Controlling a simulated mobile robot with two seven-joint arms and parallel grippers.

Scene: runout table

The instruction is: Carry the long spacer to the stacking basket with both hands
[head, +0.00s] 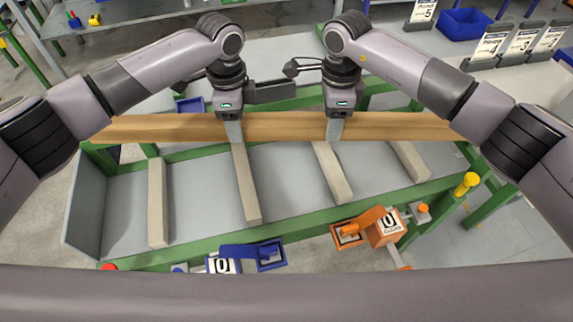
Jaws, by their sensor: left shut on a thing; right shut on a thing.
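The long spacer (285,126) is a long light-brown wooden beam. It lies level across the head view, above the far part of the green-framed runout table (200,243). My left gripper (234,130) is shut on the spacer left of its middle. My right gripper (334,128) is shut on it right of its middle. The spacer's right end is hidden behind my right arm, and its left end is near my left arm. I cannot tell whether it touches the table's frame. I cannot make out the stacking basket with certainty.
Several pale crossbars (246,185) span the table. A blue stop (243,257) and an orange stop (376,227) sit at the near edge, and a yellow-capped post (467,184) stands at right. A blue bin (463,23) and numbered signs (487,46) are at the back right.

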